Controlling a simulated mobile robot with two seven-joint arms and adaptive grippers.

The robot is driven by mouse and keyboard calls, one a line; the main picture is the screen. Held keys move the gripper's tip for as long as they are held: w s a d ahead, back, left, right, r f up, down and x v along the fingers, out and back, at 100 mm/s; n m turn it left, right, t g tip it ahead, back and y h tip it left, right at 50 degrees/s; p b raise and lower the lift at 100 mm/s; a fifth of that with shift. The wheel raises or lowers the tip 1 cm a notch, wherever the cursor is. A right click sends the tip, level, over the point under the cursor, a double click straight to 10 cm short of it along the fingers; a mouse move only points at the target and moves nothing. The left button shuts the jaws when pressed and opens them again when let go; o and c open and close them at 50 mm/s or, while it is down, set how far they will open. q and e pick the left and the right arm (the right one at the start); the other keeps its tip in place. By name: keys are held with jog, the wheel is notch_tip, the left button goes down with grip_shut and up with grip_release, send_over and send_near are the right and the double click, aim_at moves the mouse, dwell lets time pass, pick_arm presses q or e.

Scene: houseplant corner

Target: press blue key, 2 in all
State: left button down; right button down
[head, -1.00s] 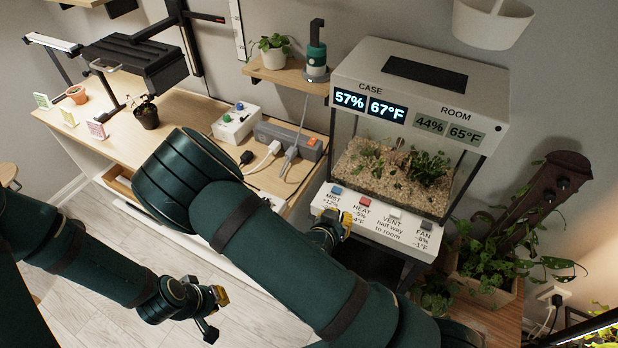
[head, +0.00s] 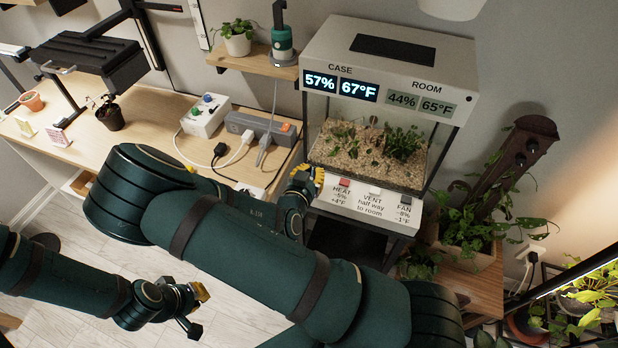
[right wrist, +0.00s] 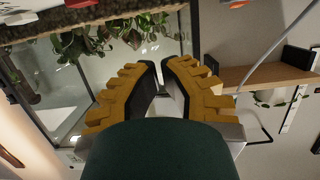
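The case controller has a white key panel (head: 372,207) along the tank's front, with a red HEAT key (head: 345,183), a VENT key (head: 375,190) and a dark FAN key (head: 405,200). The blue MIST key at the panel's left end is hidden behind my right gripper (head: 314,178). That gripper's yellow fingers are at this end of the panel; contact with the key cannot be made out. In the right wrist view its fingers (right wrist: 160,68) are together at the tips and hold nothing. My left gripper (head: 197,309) is open and empty above the floor.
The display (head: 341,87) reads CASE 57% 67°F, ROOM 44% 65°F. The glass tank (head: 367,155) stands behind the panel. A power strip (head: 262,130) and white switch box (head: 206,116) lie on the desk to the left. A potted plant (head: 470,240) stands at right.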

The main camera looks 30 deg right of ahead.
aim_at(321, 165)
jog(key=x, duration=0.5)
jog(key=shift+w+d, duration=0.15)
notch_tip(321, 165, down, 3)
jog(key=shift+w+d+f, duration=0.15)
jog(key=shift+f, duration=0.5)
jog(key=shift+b, duration=0.35)
